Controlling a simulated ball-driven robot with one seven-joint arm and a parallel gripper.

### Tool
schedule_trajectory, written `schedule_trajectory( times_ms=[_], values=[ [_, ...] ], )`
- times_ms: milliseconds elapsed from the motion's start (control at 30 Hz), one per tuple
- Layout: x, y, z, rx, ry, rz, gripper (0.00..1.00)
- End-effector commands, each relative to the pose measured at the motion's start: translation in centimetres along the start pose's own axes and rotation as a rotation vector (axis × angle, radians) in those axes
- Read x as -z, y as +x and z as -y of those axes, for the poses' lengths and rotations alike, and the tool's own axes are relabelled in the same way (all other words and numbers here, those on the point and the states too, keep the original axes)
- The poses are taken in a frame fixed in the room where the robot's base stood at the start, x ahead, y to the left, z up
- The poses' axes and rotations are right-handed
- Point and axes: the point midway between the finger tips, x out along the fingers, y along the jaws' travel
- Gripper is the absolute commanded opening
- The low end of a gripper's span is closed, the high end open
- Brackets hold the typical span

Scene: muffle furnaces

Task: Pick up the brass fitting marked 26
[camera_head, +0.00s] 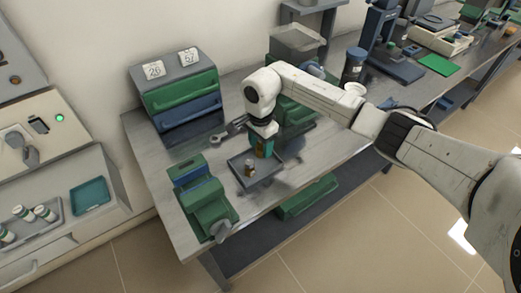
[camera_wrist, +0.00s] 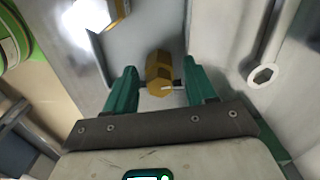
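A brass fitting (camera_wrist: 158,68) with a faceted body lies between the two teal fingers of my gripper (camera_wrist: 162,88), with a gap on each side. A second fitting (camera_wrist: 112,14), brass with a glaring white part, shows at the top of the wrist view. In the head view, my gripper (camera_head: 263,147) points down over the shallow grey tray (camera_head: 262,179). One small fitting (camera_head: 249,168) stands in the tray in front of my gripper; the other is largely hidden by the fingers. I cannot read any number on either fitting.
A grey cabinet (camera_head: 170,73) with green and blue drawers carries two number cards, one reading 26 (camera_head: 153,70). A green vise (camera_head: 208,201) stands left of the tray. A wrench (camera_head: 228,131) lies behind the tray. The bench's front left edge is close.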

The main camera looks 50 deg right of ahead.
Motion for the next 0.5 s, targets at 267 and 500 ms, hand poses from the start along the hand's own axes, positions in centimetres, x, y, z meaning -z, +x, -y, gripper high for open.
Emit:
schedule_trajectory(
  times_ms=[267,500],
  values=[
    [0.00,-0.03,0.01,0.000,0.000,0.000,0.28],
    [0.00,-0.04,0.01,0.000,0.000,0.000,0.05]
  ],
)
